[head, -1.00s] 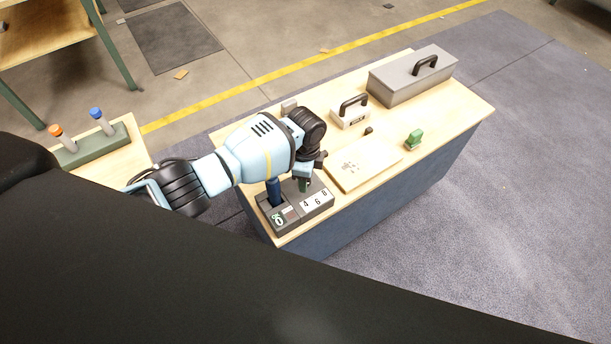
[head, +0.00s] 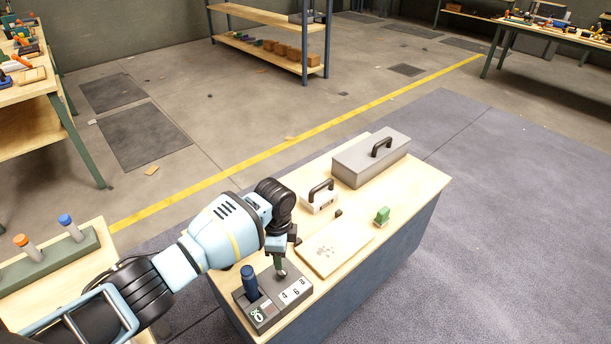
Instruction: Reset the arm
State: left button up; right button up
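My arm comes in from the lower left, pale blue with black joints, and reaches over the near end of the workbench (head: 335,285). Its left gripper (head: 281,268) points down at a dark grey block (head: 262,312) with white number plates, beside a blue upright handle (head: 249,283). A small dark green part and a silver tip show at the fingers. I cannot tell whether they belong to a held thing, or whether the fingers touch the block. My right gripper is out of view.
At left, a green rack (head: 50,262) holds orange- and blue-topped pegs. Floor right of the bench is clear.

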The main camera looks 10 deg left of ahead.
pick_arm(q)
jog(key=s+d+f+n+h, duration=0.1)
jog(key=s+d+f+n, duration=0.15)
jog(key=s, duration=0.55)
jog(key=s+d+f+n+h, duration=0.1)
jog(key=s+f, duration=0.2)
jog(key=s, duration=0.4)
jog(key=s+d+f+n+h, duration=0.1)
jog(key=s+d+f+n, duration=0.15)
jog(key=s, duration=0.55)
jog(key=s+a+r+n+y, duration=0.1)
jog(key=s+a+r+n, duration=0.3)
jog(key=s+a, duration=0.45)
jog(key=s+a+r+n+y, duration=0.25)
jog(key=s+a+n, duration=0.25)
jog(key=s, duration=0.7)
jog(key=w+d+f+t+h+p, duration=0.1)
jog(key=w+d+f+t+h, duration=0.1)
jog(key=w+f+t, duration=0.5)
jog(key=shift+w+d+f+t, duration=0.25)
jog(key=shift+d+f+t, duration=0.15)
jog(key=shift+d+t, duration=0.45)
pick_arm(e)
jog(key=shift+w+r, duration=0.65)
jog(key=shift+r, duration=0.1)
